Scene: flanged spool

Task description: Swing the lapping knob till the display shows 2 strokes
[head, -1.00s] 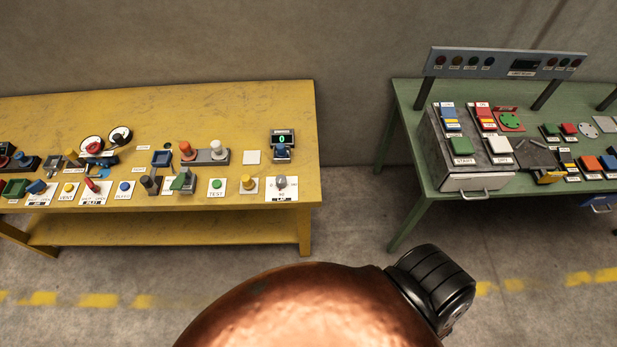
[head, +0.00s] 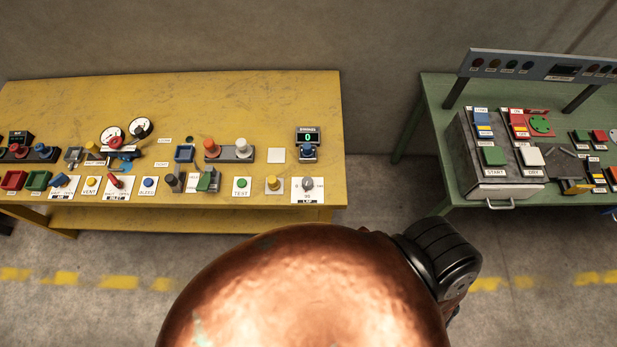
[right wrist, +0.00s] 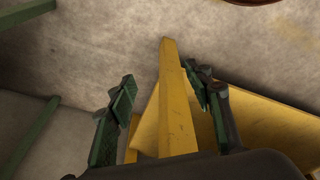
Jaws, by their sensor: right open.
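The lapping knob (head: 308,184) is a grey knob on a white plate marked LAP, at the right front of the yellow table in the head view. The display (head: 308,137) stands behind it and shows a green 0. My right gripper (right wrist: 162,92) shows in the right wrist view with its two fingers apart and nothing between them. A yellow table leg (right wrist: 176,110) lies beyond the fingers. My left gripper is in neither view.
The yellow table (head: 240,100) carries several buttons, switches and gauges, with a yellow knob (head: 273,184) left of the lapping knob. A green table (head: 432,100) with a grey control box stands to the right, across a floor gap.

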